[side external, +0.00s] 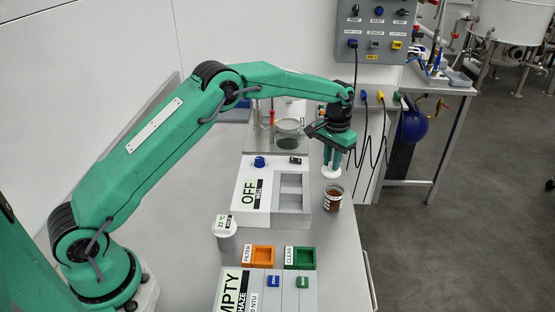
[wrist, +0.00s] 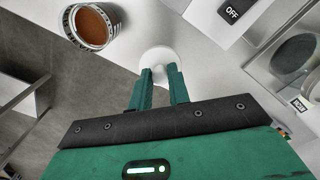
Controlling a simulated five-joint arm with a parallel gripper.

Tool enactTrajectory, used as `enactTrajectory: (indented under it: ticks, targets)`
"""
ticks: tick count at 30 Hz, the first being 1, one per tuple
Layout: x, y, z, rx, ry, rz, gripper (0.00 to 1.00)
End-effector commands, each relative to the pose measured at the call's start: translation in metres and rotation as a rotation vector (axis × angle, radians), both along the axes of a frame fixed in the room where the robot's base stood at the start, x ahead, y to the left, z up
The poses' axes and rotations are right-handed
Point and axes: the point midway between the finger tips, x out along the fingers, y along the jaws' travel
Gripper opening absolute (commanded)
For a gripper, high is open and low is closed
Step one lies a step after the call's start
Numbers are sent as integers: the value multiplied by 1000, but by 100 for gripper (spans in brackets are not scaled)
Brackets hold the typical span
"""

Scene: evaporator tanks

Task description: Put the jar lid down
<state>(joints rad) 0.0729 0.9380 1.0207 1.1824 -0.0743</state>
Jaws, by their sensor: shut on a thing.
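My green gripper (side external: 332,158) points down above the grey bench and is shut on a white round jar lid (side external: 331,171). In the wrist view the lid (wrist: 156,56) sits at the tips of the two green fingers (wrist: 160,74). An open glass jar (side external: 333,198) of brown liquid stands upright on the bench, just below the lid in the side view. In the wrist view the jar (wrist: 91,27) is up and left of the lid, apart from it. The lid's underside is hidden.
A white device marked OFF (side external: 264,193) is left of the jar, with a clear vessel (side external: 289,133) behind it. A white-lidded cup (side external: 225,232), an orange tray (side external: 259,256) and a green tray (side external: 300,258) are nearer the front. The bench's right edge is close to the jar.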

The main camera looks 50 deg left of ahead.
Motion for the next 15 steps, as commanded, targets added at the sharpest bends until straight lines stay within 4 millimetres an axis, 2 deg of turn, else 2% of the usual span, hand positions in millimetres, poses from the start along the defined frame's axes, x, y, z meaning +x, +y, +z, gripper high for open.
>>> enactTrajectory:
  ticks: [10, 15]
  targets:
    - [3, 4, -6, 0, 1, -1, 0]
    - [2, 4, -22, 0, 3, -1, 0]
